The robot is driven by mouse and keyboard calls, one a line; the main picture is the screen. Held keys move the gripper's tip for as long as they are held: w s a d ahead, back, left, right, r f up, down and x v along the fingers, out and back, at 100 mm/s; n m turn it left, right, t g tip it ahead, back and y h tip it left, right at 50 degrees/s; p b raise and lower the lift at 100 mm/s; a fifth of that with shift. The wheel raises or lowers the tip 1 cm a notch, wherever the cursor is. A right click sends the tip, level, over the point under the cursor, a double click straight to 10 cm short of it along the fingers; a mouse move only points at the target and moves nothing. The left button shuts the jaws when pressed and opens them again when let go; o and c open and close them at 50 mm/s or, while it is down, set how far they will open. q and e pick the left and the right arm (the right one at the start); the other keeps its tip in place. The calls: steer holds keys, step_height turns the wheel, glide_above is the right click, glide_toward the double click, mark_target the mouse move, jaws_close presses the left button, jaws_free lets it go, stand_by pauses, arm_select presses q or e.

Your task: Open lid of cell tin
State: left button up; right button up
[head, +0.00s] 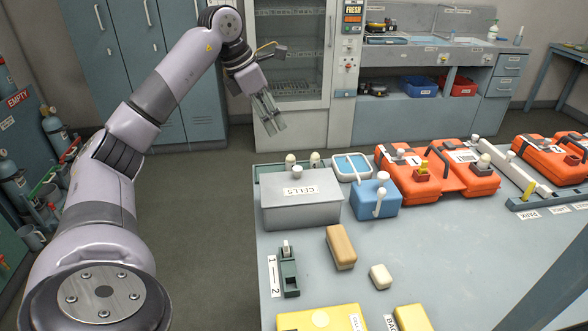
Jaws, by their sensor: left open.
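The cell tin is a grey box (300,212) labelled CELLS at the table's left back corner. Its flat lid (290,184) lies closed on top. My left gripper (274,128) hangs above and behind the tin, past the table's back edge, fingers pointing down. It is open, empty and apart from the tin. My right gripper does not show.
The table (450,260) also bears a blue box (374,200) right beside the tin, orange cases (405,185), a tan block (341,247), a small dark stand (289,272) and yellow items (325,318) in front. A glass-door cabinet (290,60) stands behind. Open floor lies left of the table.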

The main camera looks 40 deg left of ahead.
mark_target(297, 168)
arm_select(q)
steer(key=x, duration=1.6)
steer(key=shift+f+p, duration=0.1)
steer(key=shift+p, duration=0.3)
steer(key=shift+c, duration=0.4)
jaws_close()
